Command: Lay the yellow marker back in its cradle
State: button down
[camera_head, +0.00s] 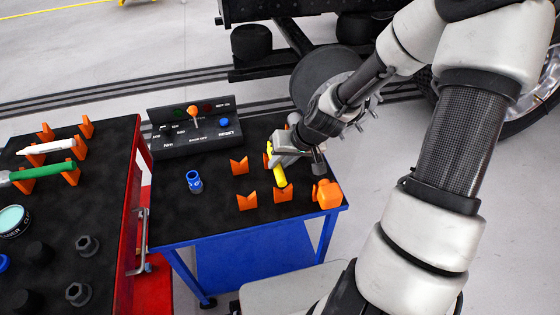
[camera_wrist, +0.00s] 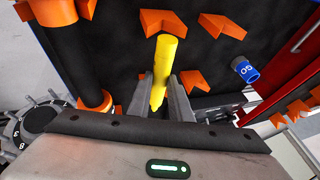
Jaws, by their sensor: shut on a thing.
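My gripper (camera_head: 278,158) is shut on the yellow marker (camera_head: 278,174) over the right half of the blue table. In the wrist view the marker (camera_wrist: 166,62) stands out from between the two fingers (camera_wrist: 160,88). Orange V-shaped cradle pieces stand around it: one at the front (camera_head: 282,195) close to the marker's lower end, and one behind (camera_head: 267,155), partly hidden by my gripper. Two more pieces (camera_head: 239,166) (camera_head: 247,201) stand empty to the left. I cannot tell whether the marker touches a cradle piece.
An orange and dark tool (camera_head: 327,194) stands close on the right. A blue cup-like part (camera_head: 194,181) stands on the left of the black top, with a control box (camera_head: 195,127) behind. A red cart (camera_head: 128,215) holds a white marker (camera_head: 47,146) and a green-handled tool (camera_head: 45,171).

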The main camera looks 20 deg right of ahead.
jog(key=shift+f+b, duration=0.35)
jog(key=shift+f, duration=0.2)
jog(key=c, duration=1.5)
grip_release()
jog(key=shift+c, duration=0.2)
jog(key=p+v, duration=0.8)
jog(key=v, duration=0.9)
jog(key=shift+d, duration=0.15)
jog(key=shift+r, duration=0.15)
